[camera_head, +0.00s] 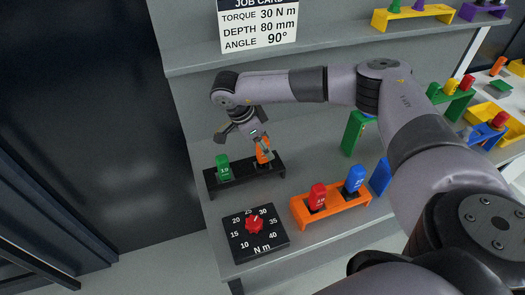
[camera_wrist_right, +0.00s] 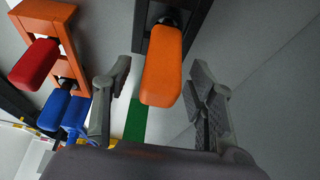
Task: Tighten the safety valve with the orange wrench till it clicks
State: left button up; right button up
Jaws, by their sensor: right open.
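The orange wrench handle (camera_head: 263,150) stands in the right part of a black rack (camera_head: 244,178) on the grey bench, partly covered by my gripper in the head view. My right gripper (camera_head: 243,143) is open just above and beside it. In the right wrist view the orange handle (camera_wrist_right: 162,65) lies between the two spread fingers (camera_wrist_right: 159,80), with a gap on both sides; I cannot tell whether it is deep in the jaws. I cannot make out the safety valve. My left gripper is not in view.
A green handle (camera_head: 223,167) stands in the same rack. An orange rack (camera_head: 332,208) holds a red and a blue handle. A torque dial (camera_head: 255,233) with a red knob points near 25–30. The job card (camera_head: 258,22) reads 30 N m, 80 mm, 90°.

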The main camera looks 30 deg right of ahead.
jog(key=shift+x, duration=1.3)
jog(key=shift+c, duration=0.4)
jog(key=shift+r, duration=0.1)
grip_shut()
